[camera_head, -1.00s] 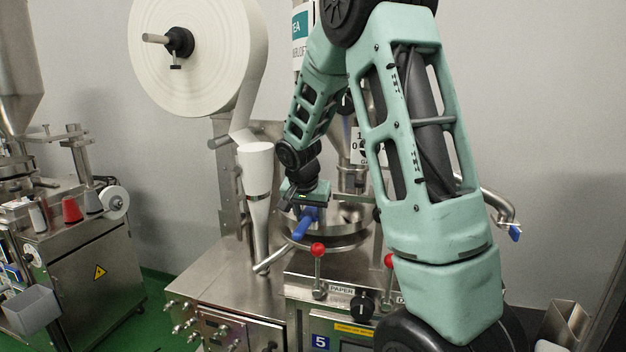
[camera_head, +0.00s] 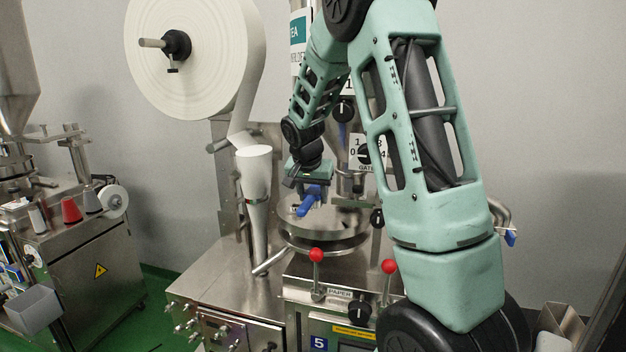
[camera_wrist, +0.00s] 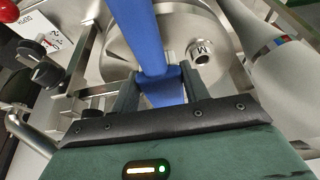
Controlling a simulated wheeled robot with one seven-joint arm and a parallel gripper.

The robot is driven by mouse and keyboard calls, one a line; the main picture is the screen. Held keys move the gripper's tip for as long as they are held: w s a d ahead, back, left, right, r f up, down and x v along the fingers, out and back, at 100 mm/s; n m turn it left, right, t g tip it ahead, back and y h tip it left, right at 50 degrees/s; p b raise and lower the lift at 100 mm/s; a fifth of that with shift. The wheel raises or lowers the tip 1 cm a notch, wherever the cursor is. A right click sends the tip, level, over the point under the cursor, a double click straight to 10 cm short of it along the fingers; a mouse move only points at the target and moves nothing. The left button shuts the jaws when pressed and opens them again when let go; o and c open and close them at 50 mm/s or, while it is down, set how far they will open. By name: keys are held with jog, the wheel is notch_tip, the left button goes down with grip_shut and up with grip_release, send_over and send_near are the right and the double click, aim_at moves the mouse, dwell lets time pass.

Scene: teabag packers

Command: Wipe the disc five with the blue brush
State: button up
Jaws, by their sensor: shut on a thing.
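My gripper (camera_head: 311,188) is shut on the blue brush (camera_head: 307,203), which hangs down and to the left from its jaws in the head view. In the wrist view the brush (camera_wrist: 142,40) runs up from between the two fingers. The round metal disc (camera_head: 340,220) of the machine marked 5 lies below and behind the brush. In the wrist view the disc (camera_wrist: 115,45) shows behind the brush. I cannot tell whether the bristles touch it, as the brush's working end is not clear.
A white paper roll (camera_head: 190,50) and a paper-covered tube (camera_head: 255,195) stand left of the disc. Red-knobbed levers (camera_head: 316,255) rise in front. A metal column and a dial with a number plate (camera_head: 366,152) stand behind. Another machine (camera_head: 85,240) is at the left.

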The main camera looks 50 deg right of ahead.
jog(key=shift+r+p, duration=0.7)
jog(key=shift+r, duration=0.6)
jog(key=shift+a, duration=0.15)
